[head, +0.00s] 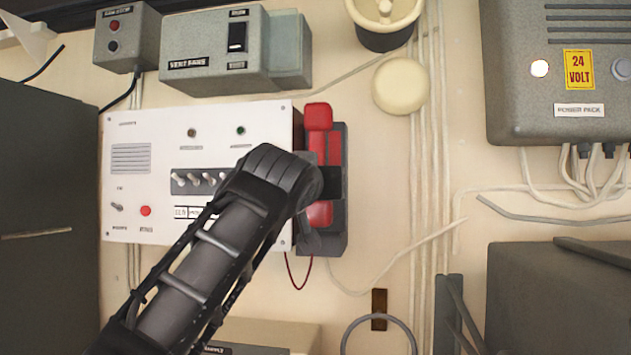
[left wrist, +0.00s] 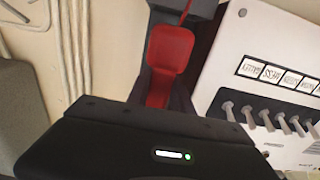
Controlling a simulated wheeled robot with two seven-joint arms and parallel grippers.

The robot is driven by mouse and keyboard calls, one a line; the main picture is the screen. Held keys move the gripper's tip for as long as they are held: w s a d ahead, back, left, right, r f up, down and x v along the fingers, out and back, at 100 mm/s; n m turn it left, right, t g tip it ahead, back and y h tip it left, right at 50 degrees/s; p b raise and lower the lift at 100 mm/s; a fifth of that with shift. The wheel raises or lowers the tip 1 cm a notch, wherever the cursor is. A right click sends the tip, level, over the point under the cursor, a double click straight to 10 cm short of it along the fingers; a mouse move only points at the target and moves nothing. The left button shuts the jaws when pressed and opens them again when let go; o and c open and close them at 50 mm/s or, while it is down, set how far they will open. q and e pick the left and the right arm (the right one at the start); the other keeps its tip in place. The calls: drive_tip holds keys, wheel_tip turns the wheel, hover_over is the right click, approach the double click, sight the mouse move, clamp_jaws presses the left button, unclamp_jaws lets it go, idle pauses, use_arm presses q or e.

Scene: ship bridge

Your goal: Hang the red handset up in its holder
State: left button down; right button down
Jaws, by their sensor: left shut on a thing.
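The red handset (head: 318,117) stands nearly upright along the dark grey holder (head: 338,230) on the right side of the white panel. My left gripper (head: 322,180) reaches across from the left and is shut on the handset's middle, hiding part of it. In the left wrist view, one red end of the handset (left wrist: 170,50) shows above the gripper's black body, within the holder's dark outline (left wrist: 205,40). I cannot tell whether the handset rests fully in the holder or slightly in front of it. My right gripper is not in view.
The white panel (head: 255,125) with switches stands just left of the holder; a thin red cord (head: 297,275) hangs below. A grey fan switch box (head: 215,60) is above. Cables (head: 415,180) run down the wall at right. Wall directly right of the holder is bare.

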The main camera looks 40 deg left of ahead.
use_arm(q)
drive_tip(key=x, duration=0.1)
drive_tip(key=p+x, duration=0.1)
drive_tip(key=x, duration=0.1)
drive_tip(key=p+x, duration=0.1)
drive_tip(key=shift+w+a+f, duration=0.25)
drive_tip(key=shift+w+f, duration=0.05)
drive_tip(key=shift+w, duration=0.05)
idle(0.3)
drive_tip(key=shift+f+b, duration=0.3)
idle(1.1)
drive_tip(key=shift+f+b, duration=1.75)
drive_tip(key=shift+f, duration=0.1)
idle(3.6)
